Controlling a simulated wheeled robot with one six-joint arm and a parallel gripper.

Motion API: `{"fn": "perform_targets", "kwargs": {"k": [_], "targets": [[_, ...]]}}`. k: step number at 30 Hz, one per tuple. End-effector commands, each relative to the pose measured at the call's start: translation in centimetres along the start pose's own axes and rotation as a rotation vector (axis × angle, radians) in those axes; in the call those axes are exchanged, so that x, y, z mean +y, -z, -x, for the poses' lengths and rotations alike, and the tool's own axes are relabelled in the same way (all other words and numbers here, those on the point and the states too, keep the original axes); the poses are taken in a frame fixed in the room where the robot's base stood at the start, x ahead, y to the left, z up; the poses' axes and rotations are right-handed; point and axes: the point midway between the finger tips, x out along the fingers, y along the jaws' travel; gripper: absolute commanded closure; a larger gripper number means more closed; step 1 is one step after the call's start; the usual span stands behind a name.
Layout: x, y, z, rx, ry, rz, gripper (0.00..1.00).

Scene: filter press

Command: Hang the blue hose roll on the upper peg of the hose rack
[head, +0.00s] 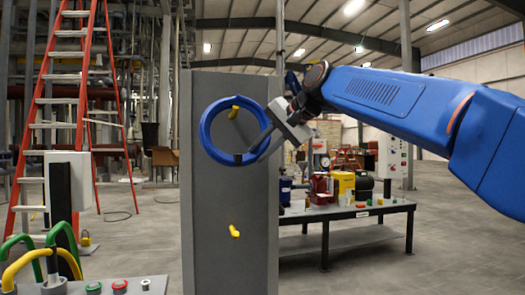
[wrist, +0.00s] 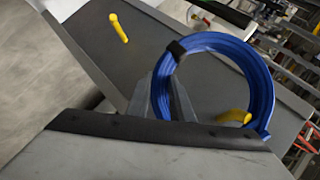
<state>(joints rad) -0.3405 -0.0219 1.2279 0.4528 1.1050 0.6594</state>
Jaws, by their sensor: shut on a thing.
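The blue hose roll (head: 205,136) is a round ring with a dark band, held upright in front of the grey hose rack (head: 215,260). My gripper (head: 252,154) is shut on the roll's lower right edge in the head view. The yellow upper peg (head: 234,111) shows through the ring's opening, near its top edge. The yellow lower peg (head: 234,231) is bare.
A workbench (head: 345,212) with boxes and tools stands behind the rack at right. An orange ladder (head: 65,100) stands at left. Coloured hoses (head: 45,255) and a button panel (head: 120,287) are at the lower left. Open floor lies at right.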

Motion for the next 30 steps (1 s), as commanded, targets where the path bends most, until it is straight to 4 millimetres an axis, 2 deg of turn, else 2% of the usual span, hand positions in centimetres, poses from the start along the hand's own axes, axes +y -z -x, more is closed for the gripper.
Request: {"fn": "perform_targets", "kwargs": {"k": [30], "targets": [[-0.6,2.8,-3.4,0.001,0.002,0.000,1.00]]}}
